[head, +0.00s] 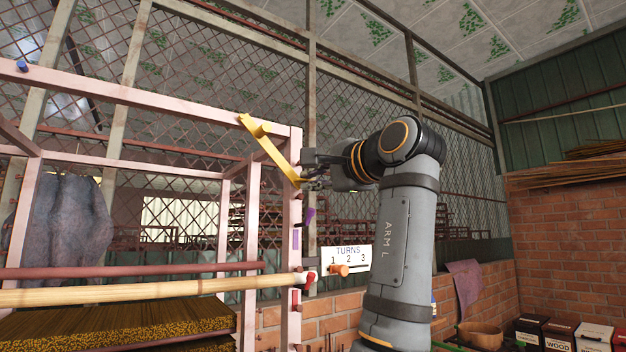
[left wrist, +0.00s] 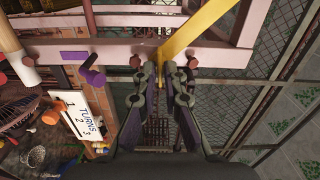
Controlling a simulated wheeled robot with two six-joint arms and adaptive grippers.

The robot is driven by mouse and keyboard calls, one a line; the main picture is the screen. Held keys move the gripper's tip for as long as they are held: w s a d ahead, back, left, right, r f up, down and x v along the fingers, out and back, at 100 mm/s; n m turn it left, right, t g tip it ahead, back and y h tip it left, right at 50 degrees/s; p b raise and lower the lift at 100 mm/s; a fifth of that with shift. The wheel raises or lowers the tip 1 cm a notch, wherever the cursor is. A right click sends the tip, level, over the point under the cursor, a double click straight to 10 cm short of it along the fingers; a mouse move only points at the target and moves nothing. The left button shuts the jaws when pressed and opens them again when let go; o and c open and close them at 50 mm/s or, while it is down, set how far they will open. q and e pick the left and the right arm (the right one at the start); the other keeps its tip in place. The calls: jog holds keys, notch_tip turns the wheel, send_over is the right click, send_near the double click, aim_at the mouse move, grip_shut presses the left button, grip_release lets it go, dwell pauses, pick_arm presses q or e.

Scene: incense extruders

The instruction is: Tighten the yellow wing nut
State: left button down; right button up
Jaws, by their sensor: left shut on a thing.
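The yellow wing nut (head: 277,153) is a long flat bar with a round yellow hub, mounted at the upper right corner of the pink frame. It slants from upper left to lower right. My left gripper (head: 304,181) is at its lower right end, shut on that end. In the left wrist view the yellow wing nut (left wrist: 201,28) runs in from the top right to the fingertips of the left gripper (left wrist: 175,68). The fingers partly hide its end. My right gripper is in neither view.
A purple peg (head: 309,216), a white TURNS sign (head: 346,260) numbered 1 2 3 and an orange peg (head: 338,270) are below the gripper. A pale wooden pole (head: 130,292) crosses the pink frame (head: 175,103). A mesh fence (head: 350,110) stands behind.

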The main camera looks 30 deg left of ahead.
pick_arm(q)
jog(key=c, duration=1.4)
grip_release()
jog(key=shift+c, duration=0.2)
jog(key=shift+d, duration=0.1)
jog(key=v, duration=0.7)
jog(key=shift+d, duration=0.1)
